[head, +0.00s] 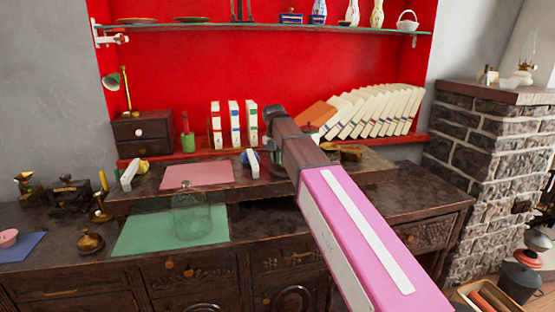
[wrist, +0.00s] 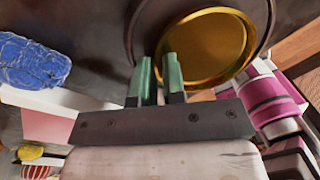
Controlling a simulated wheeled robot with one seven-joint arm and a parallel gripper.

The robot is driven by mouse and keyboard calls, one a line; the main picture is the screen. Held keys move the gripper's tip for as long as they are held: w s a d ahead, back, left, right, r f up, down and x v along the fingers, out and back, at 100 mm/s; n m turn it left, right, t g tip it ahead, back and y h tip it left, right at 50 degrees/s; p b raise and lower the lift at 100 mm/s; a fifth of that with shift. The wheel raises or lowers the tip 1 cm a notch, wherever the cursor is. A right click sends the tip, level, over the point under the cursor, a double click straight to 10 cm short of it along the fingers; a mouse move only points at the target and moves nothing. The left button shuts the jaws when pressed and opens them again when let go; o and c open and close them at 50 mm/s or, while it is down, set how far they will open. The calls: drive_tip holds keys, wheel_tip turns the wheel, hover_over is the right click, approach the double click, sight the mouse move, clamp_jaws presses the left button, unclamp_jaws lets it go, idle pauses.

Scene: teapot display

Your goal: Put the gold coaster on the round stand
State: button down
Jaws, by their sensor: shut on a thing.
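The gold coaster (wrist: 207,48) is a shiny round disc with a raised rim, at the upper middle of the wrist view. My gripper (wrist: 160,62) has two green fingers shut on the coaster's near left edge. A dark round shape (wrist: 143,38), which looks like the round stand, shows behind the coaster and reaches past its rim. I cannot tell whether the coaster touches it. In the head view my pink and brown arm reaches over the desk, and the fingers and coaster are hidden or too small to make out.
A blue crumpled thing (wrist: 32,62) lies left of my fingers. On the desk are a pink sheet (head: 197,175), a green sheet (head: 140,234) and a clear glass bottle (head: 192,215). Leaning books (head: 375,112) and a brownish-gold dish (head: 351,153) stand near the arm.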

drive_tip(key=c, duration=1.2)
unclamp_jaws()
wheel_tip(320, 180, up, 12)
drive_tip(key=a, duration=0.1)
drive_tip(key=shift+w, duration=0.2)
